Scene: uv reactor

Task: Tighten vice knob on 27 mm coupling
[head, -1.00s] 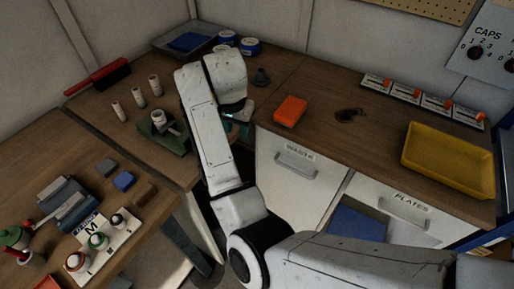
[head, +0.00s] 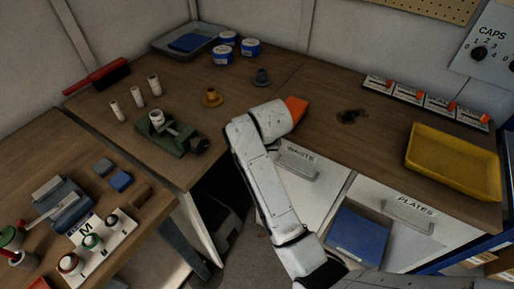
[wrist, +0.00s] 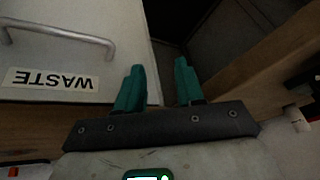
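The green vice (head: 178,142) stands on the left bench near its front edge. A white coupling (head: 157,120) stands upright at the vice's left end. The vice's dark knob (head: 198,145) is at its right end. My gripper (wrist: 160,85) shows two teal fingers, apart with nothing between them. It is over the gap beside the waste drawer, away from the vice. In the head view my arm's end hides the fingers. A dark part and a pale piece at the wrist view's right edge are too cut off to identify.
Several white tubes (head: 139,97) stand behind the vice. An ochre flanged part (head: 212,97) and a grey one (head: 261,78) stand further right. An orange block (head: 296,108) is partly behind my arm. The waste drawer (wrist: 70,50) is close to my fingers. A yellow tray (head: 455,180) lies right.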

